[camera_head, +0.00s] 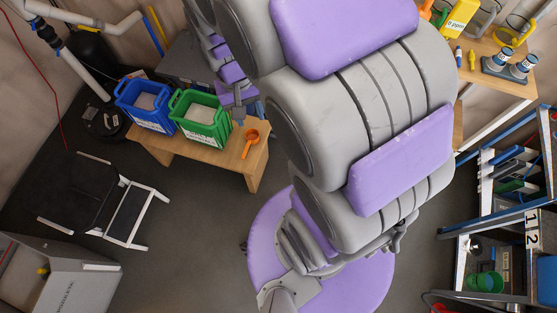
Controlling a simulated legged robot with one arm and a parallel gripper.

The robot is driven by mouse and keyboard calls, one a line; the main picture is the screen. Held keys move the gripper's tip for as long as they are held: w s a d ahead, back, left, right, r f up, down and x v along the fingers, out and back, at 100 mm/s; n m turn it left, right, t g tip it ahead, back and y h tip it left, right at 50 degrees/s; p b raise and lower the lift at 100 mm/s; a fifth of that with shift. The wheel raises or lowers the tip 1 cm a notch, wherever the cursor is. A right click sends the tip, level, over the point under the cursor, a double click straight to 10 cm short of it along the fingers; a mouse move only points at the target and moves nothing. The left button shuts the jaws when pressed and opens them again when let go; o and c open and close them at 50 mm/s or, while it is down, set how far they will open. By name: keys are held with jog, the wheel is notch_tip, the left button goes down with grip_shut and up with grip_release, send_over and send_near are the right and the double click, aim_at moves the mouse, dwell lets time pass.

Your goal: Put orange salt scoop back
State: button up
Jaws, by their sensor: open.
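An orange scoop (251,141) lies on the right part of a low wooden bench (212,154), apart from the bins. A green bin (201,121) with pale, grainy contents stands on the bench to its left. A blue bin (147,104) with similar contents stands left of the green one. My gripper (246,113) is small and partly hidden behind my arm in this view. It is open, just above the scoop in the picture, beside the green bin. Its height over the bench is hard to tell. Nothing shows held in it.
A black and white step stool (125,205) stands on the floor at left, with a grey box (65,280) at lower left. A wooden shelf (500,82) with bottles is at upper right. A blue-framed rack (465,250) stands at right. Floor before the bench is clear.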

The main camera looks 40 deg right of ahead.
jog(key=s+a+r+n, duration=0.1)
jog(key=s+r, duration=0.1)
jog(key=s, duration=0.6)
jog(key=s+a+r+n, duration=0.2)
jog(key=s+r, duration=0.1)
jog(key=s, duration=0.5)
jog(key=shift+s+a+r+g+y, duration=0.15)
jog(key=shift+s+r+g+y, duration=0.05)
jog(key=shift+s+g+y, duration=0.15)
